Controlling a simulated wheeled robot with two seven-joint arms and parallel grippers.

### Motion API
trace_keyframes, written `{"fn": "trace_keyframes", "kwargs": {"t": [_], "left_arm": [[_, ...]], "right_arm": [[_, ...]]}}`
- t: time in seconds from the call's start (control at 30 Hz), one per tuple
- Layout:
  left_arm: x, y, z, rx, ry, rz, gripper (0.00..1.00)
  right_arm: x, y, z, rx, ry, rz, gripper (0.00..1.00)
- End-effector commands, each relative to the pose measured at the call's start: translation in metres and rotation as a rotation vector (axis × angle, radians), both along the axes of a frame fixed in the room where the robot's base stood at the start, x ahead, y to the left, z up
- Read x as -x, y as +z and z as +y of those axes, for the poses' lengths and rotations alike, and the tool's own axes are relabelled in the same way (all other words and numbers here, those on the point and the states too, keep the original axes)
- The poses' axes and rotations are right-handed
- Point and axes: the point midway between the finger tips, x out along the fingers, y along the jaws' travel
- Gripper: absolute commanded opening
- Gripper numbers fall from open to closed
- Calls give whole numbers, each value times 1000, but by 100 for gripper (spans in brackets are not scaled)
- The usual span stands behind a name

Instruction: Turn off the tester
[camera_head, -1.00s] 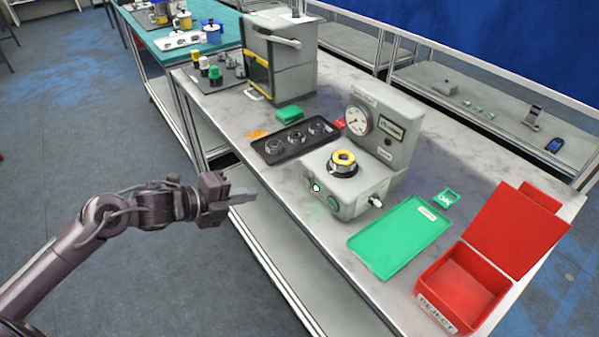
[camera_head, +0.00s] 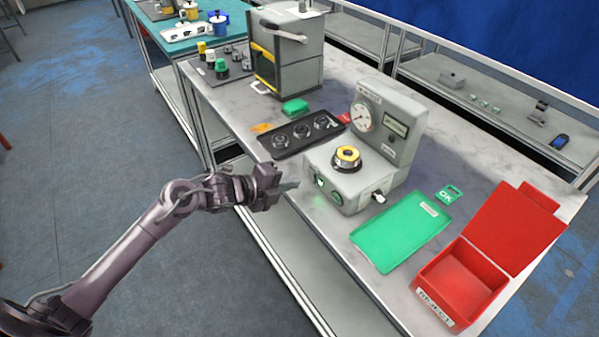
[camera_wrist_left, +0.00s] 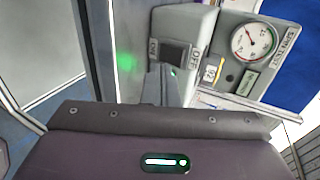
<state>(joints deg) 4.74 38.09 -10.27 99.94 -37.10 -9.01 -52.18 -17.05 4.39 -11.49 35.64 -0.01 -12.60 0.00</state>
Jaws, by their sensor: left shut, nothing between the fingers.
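The tester (camera_head: 375,150) is a grey machine on the bench with a round gauge, a small display and a yellow-and-black piece on its lower block. My left gripper (camera_head: 290,186) is shut and empty, just left of the tester's front, seemingly a small gap away. In the left wrist view the fingers (camera_wrist_left: 163,85) point at the dark rocker switch (camera_wrist_left: 176,54) beside an OFF label and cover part of it. My right gripper is not in view.
A grey box machine (camera_head: 290,75) stands farther back. The bench edge runs below my left gripper.

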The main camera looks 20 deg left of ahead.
Motion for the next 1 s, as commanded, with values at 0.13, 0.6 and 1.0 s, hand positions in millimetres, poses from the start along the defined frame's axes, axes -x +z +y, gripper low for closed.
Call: {"fn": "trace_keyframes", "kwargs": {"t": [0.13, 0.6, 1.0], "left_arm": [[-17, 9, -13, 2, 0, -3, 0], [-24, 6, -18, -1, 0, -2, 0], [-28, 8, -22, -31, -2, 41, 0]], "right_arm": [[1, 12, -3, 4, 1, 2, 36], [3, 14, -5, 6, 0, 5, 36], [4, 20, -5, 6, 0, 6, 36]]}}
